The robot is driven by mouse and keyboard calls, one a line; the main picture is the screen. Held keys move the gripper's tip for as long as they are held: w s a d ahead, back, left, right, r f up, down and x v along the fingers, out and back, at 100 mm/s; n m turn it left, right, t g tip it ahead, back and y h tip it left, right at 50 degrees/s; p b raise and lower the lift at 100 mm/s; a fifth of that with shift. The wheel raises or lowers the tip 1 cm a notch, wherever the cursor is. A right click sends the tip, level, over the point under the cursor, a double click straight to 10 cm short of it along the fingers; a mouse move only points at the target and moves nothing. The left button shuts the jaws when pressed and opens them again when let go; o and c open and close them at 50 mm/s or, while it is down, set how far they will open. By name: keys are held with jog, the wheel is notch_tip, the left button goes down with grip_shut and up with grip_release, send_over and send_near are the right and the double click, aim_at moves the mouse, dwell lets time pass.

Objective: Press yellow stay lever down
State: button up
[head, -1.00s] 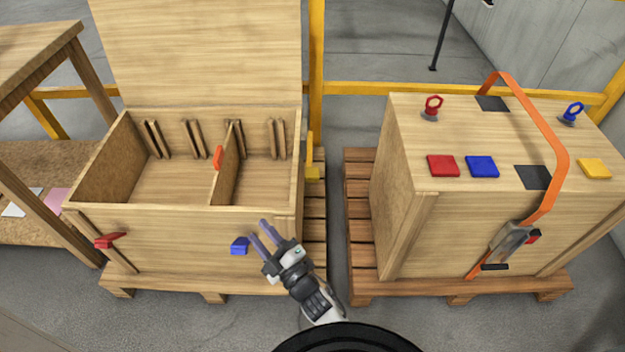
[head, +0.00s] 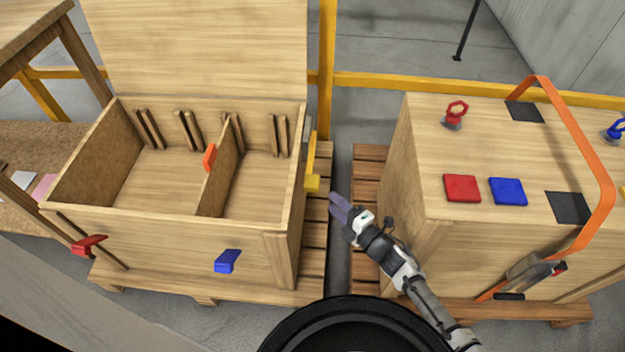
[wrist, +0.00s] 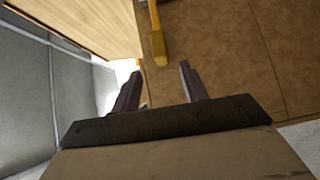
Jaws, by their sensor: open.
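The yellow stay lever (head: 312,165) is on the right outer side of the open wooden crate (head: 150,235), with a block-like yellow end at its bottom. The crate's lid (head: 195,50) stands raised. My gripper (head: 336,204) is open and empty, a little right of and below the lever's end in the head view, apart from it. In the wrist view, the lever's yellow end (wrist: 159,48) shows ahead of and between my gripper's fingers (wrist: 158,85), near the upper middle.
A closed crate (head: 425,170) with an orange strap (head: 590,165), red and blue pads and ring bolts stands on a pallet to the right. A narrow gap lies between the crates. A yellow rail (head: 430,85) runs behind.

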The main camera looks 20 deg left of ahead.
aim_at(310, 181)
jog(key=x, duration=1)
jog(key=shift+w+a+p, duration=0.15)
jog(key=shift+a+p, duration=0.15)
jog(key=shift+p, duration=0.1)
grip_shut()
